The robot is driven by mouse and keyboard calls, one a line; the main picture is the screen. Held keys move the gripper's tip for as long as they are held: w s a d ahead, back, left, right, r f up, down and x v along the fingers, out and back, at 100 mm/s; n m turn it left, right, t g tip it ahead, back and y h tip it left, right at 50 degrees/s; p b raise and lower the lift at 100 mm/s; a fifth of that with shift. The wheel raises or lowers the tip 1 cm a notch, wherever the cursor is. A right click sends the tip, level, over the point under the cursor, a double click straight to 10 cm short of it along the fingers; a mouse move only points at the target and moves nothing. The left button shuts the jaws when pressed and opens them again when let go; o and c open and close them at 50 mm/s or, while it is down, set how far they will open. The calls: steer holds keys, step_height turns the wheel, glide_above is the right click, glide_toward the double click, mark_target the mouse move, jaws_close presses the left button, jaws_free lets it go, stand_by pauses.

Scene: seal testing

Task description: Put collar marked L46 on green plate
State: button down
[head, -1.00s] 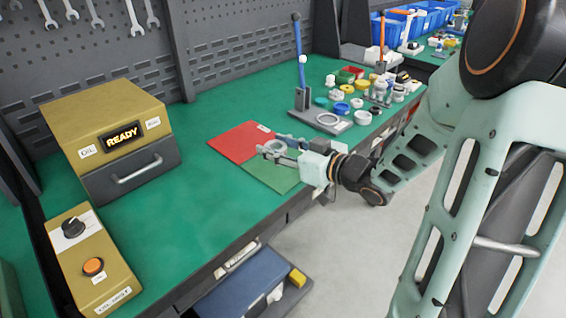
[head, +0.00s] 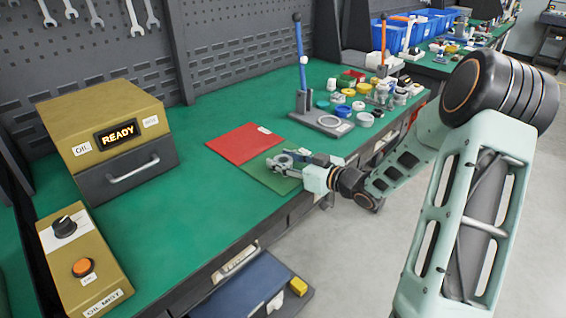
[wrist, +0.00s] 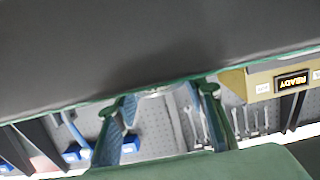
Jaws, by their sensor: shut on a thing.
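A pale grey ring-shaped collar (head: 282,162) is held at the tips of my gripper (head: 290,162), which is shut on it. The collar is over the green plate (head: 258,178), near its right part; I cannot tell whether it touches the plate. The marking on the collar is not readable. In the wrist view, two fingers of my gripper (wrist: 163,112) show, with a pale edge between them that may be the collar. My gripper hides part of the green plate.
A red plate (head: 240,142) adjoins the green plate on its far side. A stand with a blue post (head: 300,55) and several loose rings stand farther back right. A gold machine reading READY (head: 105,130) is at the left. Bare bench lies between.

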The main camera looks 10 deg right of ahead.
steer(key=c, duration=1.2)
jaws_free()
steer(key=shift+r, duration=0.2)
steer(key=p+v, duration=0.2)
steer(key=v, duration=1)
steer(key=shift+f, duration=0.15)
